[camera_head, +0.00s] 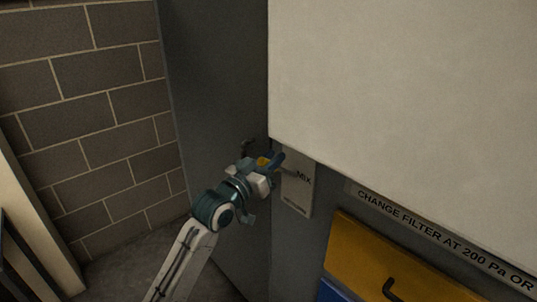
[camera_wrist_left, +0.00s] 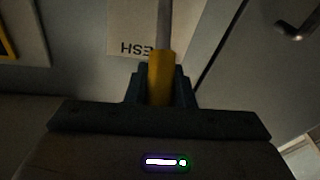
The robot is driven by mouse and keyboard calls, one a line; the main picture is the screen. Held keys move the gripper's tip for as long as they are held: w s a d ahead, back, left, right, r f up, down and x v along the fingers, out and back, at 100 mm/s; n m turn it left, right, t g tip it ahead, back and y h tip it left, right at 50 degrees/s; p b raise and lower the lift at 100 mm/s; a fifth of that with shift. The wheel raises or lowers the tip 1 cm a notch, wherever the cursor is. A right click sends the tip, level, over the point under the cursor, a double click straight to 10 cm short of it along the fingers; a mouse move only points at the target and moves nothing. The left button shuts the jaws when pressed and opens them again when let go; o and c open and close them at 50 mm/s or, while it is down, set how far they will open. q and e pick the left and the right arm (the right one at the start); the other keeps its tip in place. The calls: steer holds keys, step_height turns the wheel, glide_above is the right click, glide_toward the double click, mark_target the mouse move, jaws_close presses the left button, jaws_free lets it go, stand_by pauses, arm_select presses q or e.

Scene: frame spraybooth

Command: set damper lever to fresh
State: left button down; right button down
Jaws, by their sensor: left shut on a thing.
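The damper lever has a grey rod and a yellow grip. My left gripper (camera_head: 270,164) is shut on that yellow grip (camera_wrist_left: 161,72), which stands between its fingers in the left wrist view. The rod (camera_wrist_left: 164,22) runs up past the label plate. The plate (camera_head: 297,194) shows the word MIX in the head view, with smaller unreadable text below. In the left wrist view the plate (camera_wrist_left: 128,22) shows inverted lettering, partly hidden by the lever, that looks like part of FRESH. The lever's pivot is hidden. My right gripper is not in view.
A large pale panel (camera_head: 400,90) overhangs just above and right of the gripper. A dark grey cabinet side (camera_head: 215,100) stands behind it, with a dark handle (camera_wrist_left: 293,30) near. A yellow panel (camera_head: 385,262) with a black hook is at lower right. A brick wall (camera_head: 85,120) is left.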

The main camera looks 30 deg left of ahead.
arm_select(q)
steer(key=shift+w+r, duration=0.1)
steer(key=shift+r, duration=0.15)
steer(key=c, duration=1.3)
jaws_free()
steer(key=shift+o, duration=0.2)
steer(key=shift+d+f, duration=0.1)
steer(key=shift+s+f, duration=0.15)
steer(key=shift+s, duration=0.25)
steer(key=b+v, duration=0.3)
steer(key=v, duration=0.7)
